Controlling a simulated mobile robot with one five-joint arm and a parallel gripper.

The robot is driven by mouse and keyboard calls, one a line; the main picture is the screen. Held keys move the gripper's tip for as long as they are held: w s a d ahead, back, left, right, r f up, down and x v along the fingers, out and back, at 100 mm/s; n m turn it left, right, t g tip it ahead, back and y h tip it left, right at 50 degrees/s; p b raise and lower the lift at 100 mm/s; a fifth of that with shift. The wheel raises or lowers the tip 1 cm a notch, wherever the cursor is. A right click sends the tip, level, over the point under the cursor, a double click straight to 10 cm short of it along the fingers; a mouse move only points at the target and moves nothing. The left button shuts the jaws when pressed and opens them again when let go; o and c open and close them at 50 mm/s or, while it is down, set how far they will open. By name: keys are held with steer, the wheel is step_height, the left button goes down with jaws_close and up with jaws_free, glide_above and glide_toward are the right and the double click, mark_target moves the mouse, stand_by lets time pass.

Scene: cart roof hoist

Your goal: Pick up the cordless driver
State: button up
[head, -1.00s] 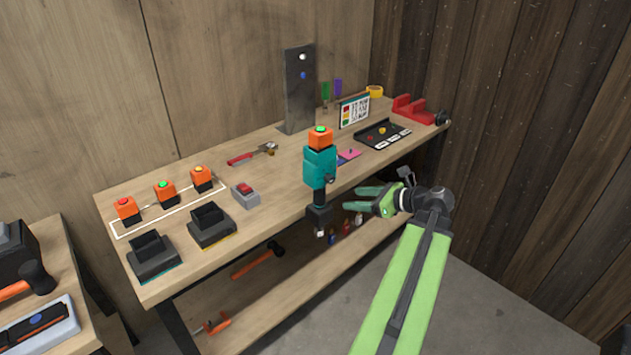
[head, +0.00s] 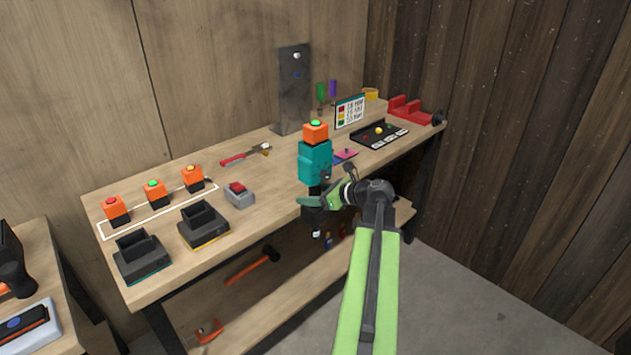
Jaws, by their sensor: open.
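The cordless driver (head: 316,163) has a teal body, an orange battery with a green top, and a dark chuck end pointing down at the front edge of the workbench. My gripper (head: 312,201) is open at the driver's lower part, just under the teal body. A green finger overlaps the driver's dark neck in the picture. I cannot tell whether the fingers touch it or stand on both sides of it. The far finger is mostly hidden.
The workbench (head: 270,188) carries several orange batteries in a white outline, two black docks (head: 204,226), a grey red-topped box (head: 239,194), a wrench (head: 245,155), an upright metal plate (head: 293,90), a parts tray (head: 379,134) and a red vise (head: 412,108). A hammer (head: 252,265) lies on the lower shelf.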

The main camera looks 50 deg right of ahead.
steer(key=shift+x, duration=0.8)
steer(key=shift+s, duration=0.1)
jaws_close()
